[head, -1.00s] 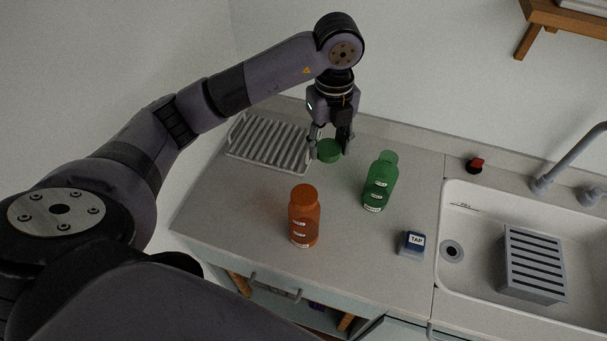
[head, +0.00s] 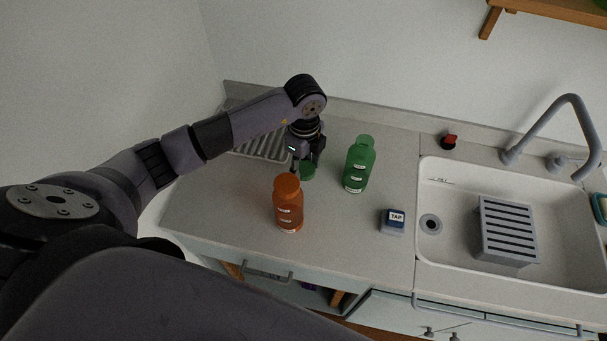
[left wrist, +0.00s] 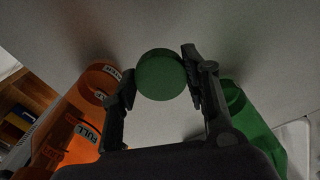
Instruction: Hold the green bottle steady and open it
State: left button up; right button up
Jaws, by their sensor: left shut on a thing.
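The green bottle (head: 358,168) stands upright on the counter, and its narrow neck shows no cap. In the left wrist view the green bottle (left wrist: 262,130) is at the right, with its round top showing. My left gripper (head: 306,168) is to the left of the bottle, apart from it, and shut on a round green cap (left wrist: 161,75). The cap sits between both fingertips, close to the counter in the head view; I cannot tell whether it touches the surface. My right gripper is in neither view.
An orange bottle (head: 288,207) with its cap on stands in front of the gripper. A ribbed drying rack (head: 262,147) lies behind. A blue TAP box (head: 393,221) is at the right, before the sink (head: 460,266). Counter front left is clear.

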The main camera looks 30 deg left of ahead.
aim_at(304, 186)
pick_arm(q)
notch_tip(304, 186, down, 6)
jog(key=shift+f+p, duration=0.1)
jog(key=shift+p, duration=0.45)
jog(key=shift+f, duration=0.2)
jog(key=shift+f, duration=0.15)
jog(key=o, duration=1.3)
jog(key=shift+c, duration=0.2)
